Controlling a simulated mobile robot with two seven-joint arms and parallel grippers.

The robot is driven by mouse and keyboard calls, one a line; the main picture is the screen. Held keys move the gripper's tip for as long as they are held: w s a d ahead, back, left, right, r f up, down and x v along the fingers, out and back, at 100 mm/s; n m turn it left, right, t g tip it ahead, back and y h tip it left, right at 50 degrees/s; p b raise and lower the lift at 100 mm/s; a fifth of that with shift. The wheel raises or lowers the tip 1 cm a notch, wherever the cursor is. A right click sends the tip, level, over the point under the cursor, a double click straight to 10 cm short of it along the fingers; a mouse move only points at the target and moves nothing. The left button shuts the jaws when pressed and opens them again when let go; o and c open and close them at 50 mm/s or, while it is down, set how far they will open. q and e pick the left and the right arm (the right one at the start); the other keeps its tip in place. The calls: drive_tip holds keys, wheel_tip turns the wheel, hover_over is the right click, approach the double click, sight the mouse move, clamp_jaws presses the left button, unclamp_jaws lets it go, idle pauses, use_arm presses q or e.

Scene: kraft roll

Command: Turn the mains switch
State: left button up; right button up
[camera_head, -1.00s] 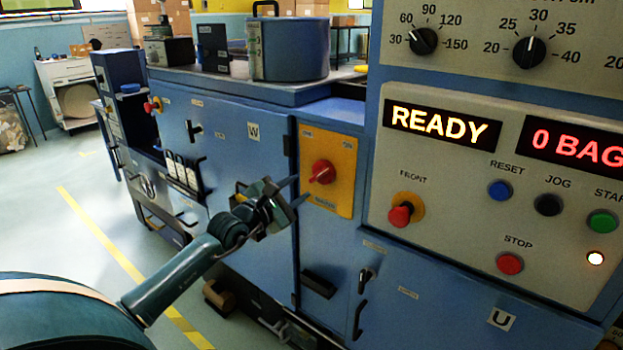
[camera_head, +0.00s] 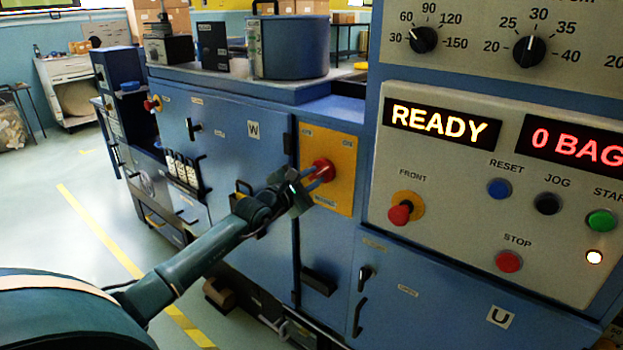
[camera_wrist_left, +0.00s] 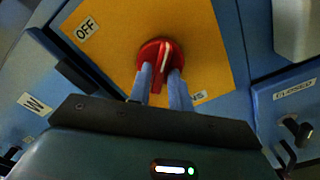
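The mains switch is a red rotary knob (camera_head: 322,170) on a yellow plate (camera_head: 341,155) on the blue machine front. In the left wrist view the red knob (camera_wrist_left: 154,52) has a raised grip with a pale line. My left gripper (camera_head: 316,176) is at the knob. In the left wrist view its two fingers (camera_wrist_left: 160,76) lie close on either side of the knob's grip, which appears to fill the gap. The plate carries an OFF label (camera_wrist_left: 87,28) and a partly hidden label below the knob. My right gripper is not in view.
Right of the switch, the control panel has a red FRONT knob (camera_head: 400,214), several push buttons and a READY display (camera_head: 435,123). Cabinet doors with black handles (camera_head: 359,316) are below. Open floor with a yellow line (camera_head: 105,238) lies to the left.

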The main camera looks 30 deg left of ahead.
use_arm(q)
clamp_jaws()
